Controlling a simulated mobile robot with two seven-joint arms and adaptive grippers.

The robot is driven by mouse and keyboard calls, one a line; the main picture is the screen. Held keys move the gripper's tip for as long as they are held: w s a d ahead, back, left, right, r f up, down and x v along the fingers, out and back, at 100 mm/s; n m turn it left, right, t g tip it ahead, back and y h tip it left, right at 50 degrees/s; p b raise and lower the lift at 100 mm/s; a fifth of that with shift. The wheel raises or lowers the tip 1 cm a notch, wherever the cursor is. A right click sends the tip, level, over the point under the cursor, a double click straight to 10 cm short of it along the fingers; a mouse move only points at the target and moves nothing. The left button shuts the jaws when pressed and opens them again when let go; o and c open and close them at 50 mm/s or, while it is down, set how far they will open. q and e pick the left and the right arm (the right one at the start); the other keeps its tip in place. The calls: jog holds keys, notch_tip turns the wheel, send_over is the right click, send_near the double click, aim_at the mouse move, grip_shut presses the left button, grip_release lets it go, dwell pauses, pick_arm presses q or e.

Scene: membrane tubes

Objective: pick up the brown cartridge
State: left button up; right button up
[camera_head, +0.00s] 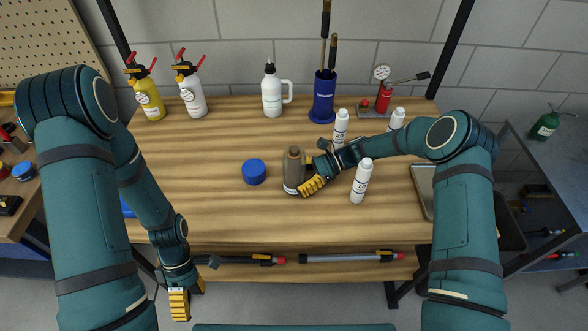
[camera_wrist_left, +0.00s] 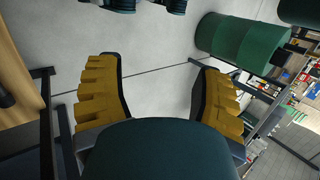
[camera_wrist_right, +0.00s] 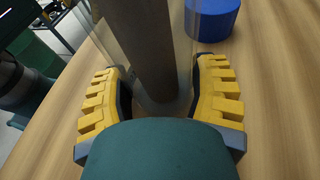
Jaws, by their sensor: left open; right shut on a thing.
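My right gripper (camera_head: 305,186) is shut on the clear tube, with a yellow-padded finger on each side. The fingers are around the tube, not directly on the cartridge. A blue cap (camera_head: 254,171) lies on the bench just left of the tube. My left gripper (camera_head: 181,301) is open and empty, low in front of the bench.
White labelled cylinders stand close to my right arm: one in front (camera_head: 361,181), one behind (camera_head: 340,128) and one further right (camera_head: 396,118). Spray bottles, a white jug (camera_head: 272,93) and a blue tool holder (camera_head: 323,98) line the back. The bench's left middle is clear.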

pick_arm(q)
jog(key=w+d+r+n+g+y, duration=0.1)
jog(key=w+r+n+g+y, duration=0.2)
jog(key=w+r+n, duration=0.35)
notch_tip(320, 180, up, 25)
jog(key=m+t+h, duration=0.1)
jog(key=m+t, duration=0.4)
jog(key=t, duration=0.5)
send_over(294, 148)
jog(key=f, duration=0.4)
jog(key=shift+w+d+f, duration=0.15)
jog(key=shift+d+f, duration=0.1)
jog(key=shift+f, duration=0.15)
jog(key=shift+a+f, duration=0.15)
jog(key=shift+f, duration=1.45)
jog(key=shift+a+f, duration=0.1)
jog(key=shift+f, duration=1.5)
grip_shut()
